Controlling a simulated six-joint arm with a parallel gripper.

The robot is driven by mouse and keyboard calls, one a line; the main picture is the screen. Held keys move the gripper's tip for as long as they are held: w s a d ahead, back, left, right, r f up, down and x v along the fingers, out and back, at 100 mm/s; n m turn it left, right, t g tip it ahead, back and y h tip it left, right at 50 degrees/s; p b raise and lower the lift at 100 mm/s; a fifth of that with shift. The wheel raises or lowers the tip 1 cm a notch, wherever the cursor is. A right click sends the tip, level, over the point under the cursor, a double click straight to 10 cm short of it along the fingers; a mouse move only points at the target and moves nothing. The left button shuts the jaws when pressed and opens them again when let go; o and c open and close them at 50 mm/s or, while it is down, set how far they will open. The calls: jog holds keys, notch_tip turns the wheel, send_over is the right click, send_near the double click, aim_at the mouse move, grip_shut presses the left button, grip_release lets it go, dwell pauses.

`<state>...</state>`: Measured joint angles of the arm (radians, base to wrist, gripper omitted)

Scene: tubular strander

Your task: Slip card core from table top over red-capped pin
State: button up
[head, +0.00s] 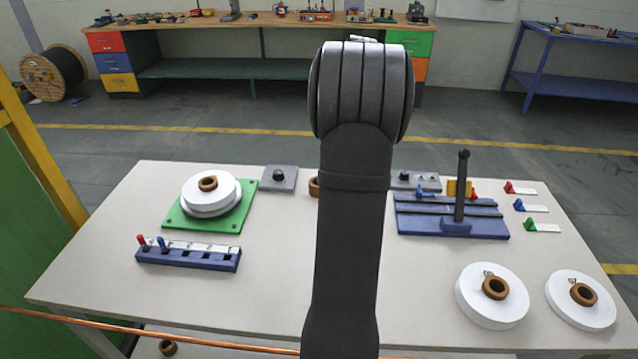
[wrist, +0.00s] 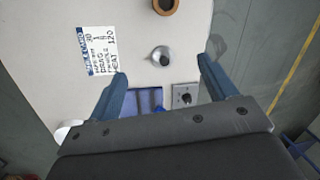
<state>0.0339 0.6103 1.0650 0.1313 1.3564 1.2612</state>
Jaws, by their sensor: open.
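A brown card core (head: 314,187) lies on the table top (head: 280,240), mostly hidden behind my arm in the head view. A brown ring (wrist: 166,5) shows at the top edge of the wrist view, cut off by the frame. The red-capped pin (head: 142,239) stands at the left end of a blue rack (head: 187,256), beside a blue-capped one (head: 161,243). My gripper (wrist: 162,71) is open, with nothing between its blue fingers, and apart from the ring. In the head view my arm hides it.
Other brown cores lie on white discs at left (head: 208,183) and right (head: 495,287) (head: 583,294). A dark upright post (head: 462,188) rises from a blue base (head: 450,223). The table's front middle-left is clear.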

jog(key=w+a+f+g+h, duration=0.1)
jog(key=w+a+f, duration=0.2)
jog(key=a+f, duration=0.3)
jog(key=shift+m, duration=0.4)
jog(key=f, duration=0.7)
jog(key=a+f, duration=0.1)
jog(key=f, duration=0.2)
jog(key=shift+w+f, duration=0.2)
jog(key=shift+w+a+f, duration=0.15)
jog(key=shift+f, duration=1.35)
jog(key=shift+w+a+f, duration=0.1)
jog(key=shift+a+f, duration=0.05)
jog(key=shift+f, duration=1.3)
jog(key=c, duration=1.1)
